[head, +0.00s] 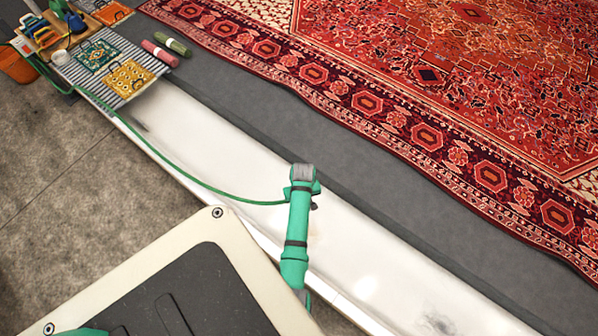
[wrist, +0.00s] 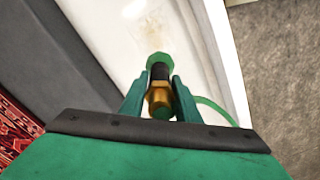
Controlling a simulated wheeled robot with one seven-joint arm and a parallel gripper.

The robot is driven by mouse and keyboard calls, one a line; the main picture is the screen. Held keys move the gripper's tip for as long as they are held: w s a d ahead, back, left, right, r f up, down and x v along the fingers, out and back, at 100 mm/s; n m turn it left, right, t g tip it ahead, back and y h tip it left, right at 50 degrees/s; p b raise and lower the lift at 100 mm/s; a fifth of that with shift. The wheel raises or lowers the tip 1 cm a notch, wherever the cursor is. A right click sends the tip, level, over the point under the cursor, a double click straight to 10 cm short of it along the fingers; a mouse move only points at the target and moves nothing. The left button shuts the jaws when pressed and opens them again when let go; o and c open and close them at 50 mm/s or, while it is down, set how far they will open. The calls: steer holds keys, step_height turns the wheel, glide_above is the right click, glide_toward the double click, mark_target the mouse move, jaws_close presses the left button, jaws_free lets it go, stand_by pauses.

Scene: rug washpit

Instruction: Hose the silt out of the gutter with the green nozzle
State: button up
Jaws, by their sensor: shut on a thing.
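My gripper (wrist: 159,92) is shut on the green nozzle (wrist: 159,62), which has a green tip, a black neck and a brass part between my teal fingers. The nozzle points over the white gutter (wrist: 115,60). In the head view my gripper (head: 302,188) is above the gutter (head: 225,165) and hides most of the nozzle. A faint brown silt patch (wrist: 152,22) lies in the gutter beyond the tip. In the head view, faint smudges show along the gutter's near end. No water is visible. The green hose (head: 200,183) runs back to the upper left.
A red patterned rug (head: 450,90) lies beyond a dark grey strip (head: 330,135). A ribbed board (head: 130,60) with patterned pieces bridges the gutter's far end. Rolled pink (head: 160,53) and green (head: 172,46) pieces lie beside it. Bare concrete floor (head: 60,190) is at left.

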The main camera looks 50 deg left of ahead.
steer(key=w+d+r, duration=0.1)
steer(key=d+r, duration=0.1)
steer(key=d, duration=0.4)
steer(key=w+d+r, duration=0.1)
steer(key=w+d, duration=0.1)
steer(key=d, duration=0.5)
steer(key=shift+w+r, duration=0.25)
steer(key=shift+r, duration=0.15)
stand_by(2.5)
steer(key=shift+d+r, duration=0.1)
steer(key=shift+r, duration=0.05)
stand_by(0.3)
